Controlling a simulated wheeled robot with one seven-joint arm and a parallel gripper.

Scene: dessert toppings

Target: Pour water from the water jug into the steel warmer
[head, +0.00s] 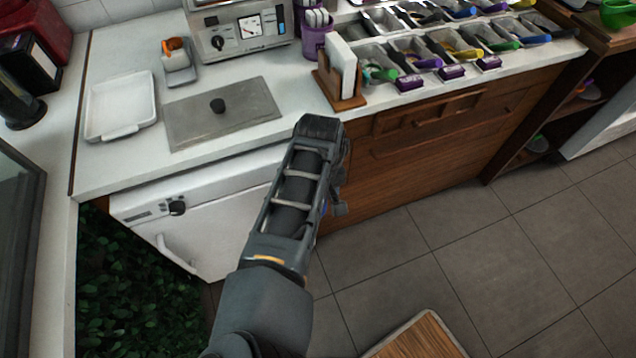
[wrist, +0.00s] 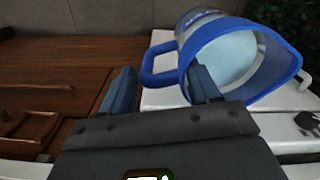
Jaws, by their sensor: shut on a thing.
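In the wrist view, the water jug (wrist: 228,60) is pale with a blue rim and a blue handle (wrist: 150,66). Its wide mouth faces the camera, and the inside looks pale blue. I cannot tell the water level. My gripper (wrist: 161,72) is shut on the handle, with one finger on each side of it. In the head view, my arm hides the jug and fingers, in front of the counter. A flat steel lid with a black knob (head: 240,112) lies on the white counter, left of my arm. It seems to cover the steel warmer, whose inside is hidden.
A white tray (head: 122,92) lies left of the lid. A steel machine with a dial (head: 238,40) stands behind it. A wooden holder with white cards (head: 341,80) is right of the lid, near topping bins (head: 415,55). Open tiled floor lies right.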

